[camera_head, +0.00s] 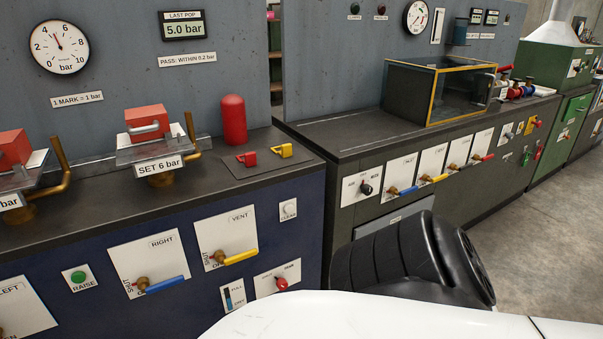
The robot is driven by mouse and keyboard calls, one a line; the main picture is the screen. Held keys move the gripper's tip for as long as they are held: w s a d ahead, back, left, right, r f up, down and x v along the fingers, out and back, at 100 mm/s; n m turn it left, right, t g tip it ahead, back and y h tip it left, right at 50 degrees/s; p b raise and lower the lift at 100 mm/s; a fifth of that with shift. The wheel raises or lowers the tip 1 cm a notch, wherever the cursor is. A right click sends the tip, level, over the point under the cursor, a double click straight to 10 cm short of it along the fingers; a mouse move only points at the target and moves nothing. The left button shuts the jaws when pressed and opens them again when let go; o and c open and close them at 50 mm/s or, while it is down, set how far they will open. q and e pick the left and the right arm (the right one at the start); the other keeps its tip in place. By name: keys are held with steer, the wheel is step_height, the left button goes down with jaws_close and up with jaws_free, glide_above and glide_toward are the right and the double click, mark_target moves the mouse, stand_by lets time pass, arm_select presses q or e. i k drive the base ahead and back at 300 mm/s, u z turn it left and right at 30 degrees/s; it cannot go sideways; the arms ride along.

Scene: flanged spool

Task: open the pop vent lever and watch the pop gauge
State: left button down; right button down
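The vent lever (240,256) has a yellow handle on a brass valve, on a white plate marked VENT on the blue bench front. Its handle points right, nearly level; the small position words on the plate are hard to read. The pop gauge (59,47) is a round white dial, 0 to 10 bar, on the grey panel at upper left. Its needle points up and slightly left, between 4 and 6. A display (183,26) beside it reads LAST POP 5.0 bar. Neither gripper is in view.
The RIGHT lever (166,284) is blue-handled, left of the vent lever. A red knob (281,283) and a CLEAR button (289,209) are to its right. A SET 6 bar valve (161,167) and a red cylinder (233,120) stand on the bench. My white and black parts cover the lower right.

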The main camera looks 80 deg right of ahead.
mark_target(220, 255)
steer(key=k, duration=0.4)
steer(key=z, duration=2.2)
